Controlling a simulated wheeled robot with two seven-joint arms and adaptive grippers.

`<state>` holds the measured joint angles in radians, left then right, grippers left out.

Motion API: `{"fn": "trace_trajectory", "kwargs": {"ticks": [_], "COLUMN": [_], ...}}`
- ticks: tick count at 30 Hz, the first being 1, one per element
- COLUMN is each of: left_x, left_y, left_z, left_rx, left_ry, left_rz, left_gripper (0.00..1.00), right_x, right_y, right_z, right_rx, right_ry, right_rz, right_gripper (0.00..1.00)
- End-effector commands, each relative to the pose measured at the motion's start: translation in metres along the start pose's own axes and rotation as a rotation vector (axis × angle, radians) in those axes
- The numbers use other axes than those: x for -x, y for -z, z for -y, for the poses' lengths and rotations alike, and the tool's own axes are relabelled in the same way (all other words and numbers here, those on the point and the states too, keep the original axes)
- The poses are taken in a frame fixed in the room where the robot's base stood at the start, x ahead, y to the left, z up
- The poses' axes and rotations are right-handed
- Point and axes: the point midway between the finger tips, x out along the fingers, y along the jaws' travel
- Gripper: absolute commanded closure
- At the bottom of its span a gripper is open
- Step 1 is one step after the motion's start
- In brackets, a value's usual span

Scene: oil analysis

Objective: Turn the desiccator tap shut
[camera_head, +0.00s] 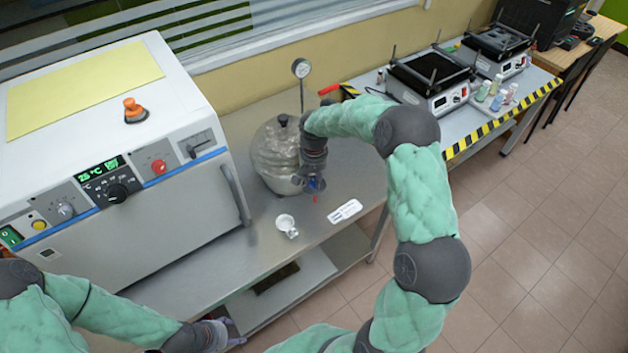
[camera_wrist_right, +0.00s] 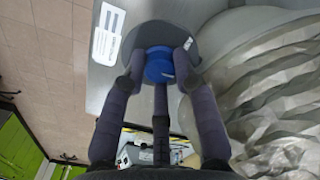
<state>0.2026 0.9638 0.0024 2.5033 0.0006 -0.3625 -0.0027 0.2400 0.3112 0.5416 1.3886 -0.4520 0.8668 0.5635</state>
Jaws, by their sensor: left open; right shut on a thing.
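The glass desiccator (camera_head: 274,150) with a dark lid knob stands on the steel bench right of the oven. My right gripper (camera_head: 314,184) is low at its right front side, with a blue part and a small red tip showing at the fingers. In the right wrist view, the fingers of my right gripper (camera_wrist_right: 158,58) are closed around the blue tap knob (camera_wrist_right: 159,68). The clear wrinkled desiccator side (camera_wrist_right: 275,95) fills the right of that view. The tap's exact angle is hard to tell. My left gripper (camera_head: 226,334) is open and empty, low at the bottom, below the bench front.
A white oven (camera_head: 130,190) with a green display fills the left. A small white cup (camera_head: 286,223) and a label (camera_head: 345,211) lie on the bench near the front. A gauge (camera_head: 301,69) on a post and a red handle (camera_head: 328,90) stand behind the desiccator.

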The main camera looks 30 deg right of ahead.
Motion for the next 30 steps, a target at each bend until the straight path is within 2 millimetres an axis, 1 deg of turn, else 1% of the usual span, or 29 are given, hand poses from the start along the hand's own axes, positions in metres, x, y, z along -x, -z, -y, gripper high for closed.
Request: {"fn": "trace_trajectory", "kwargs": {"ticks": [6,20,21,22,30], "left_x": [-0.0024,-0.0026,-0.0026,-0.0026,-0.0026], "left_y": [0.0001,0.0001,0.0001,0.0001,0.0002], "left_z": [0.0009,0.0009,0.0009,0.0009,0.0009], "left_rx": [0.0,0.0,0.0,0.0,0.0], "left_ry": [0.0,0.0,0.0,0.0,0.0], "left_rz": [0.0,0.0,0.0,0.0,0.0], "left_gripper": [0.37,0.37,0.37,0.37,0.37], "right_x": [0.001,0.0015,0.0015,0.0015,0.0006], "right_y": [0.0012,0.0013,0.0013,0.0013,0.0005], "right_z": [0.0,-0.0002,-0.0002,-0.0002,-0.0001], "right_rx": [-0.052,-0.064,-0.064,-0.064,-0.063], "right_ry": [0.001,0.001,0.001,0.001,0.0], "right_rz": [-0.004,-0.004,-0.004,-0.004,-0.002], "right_gripper": [1.0,1.0,0.65,0.6,0.6]}}
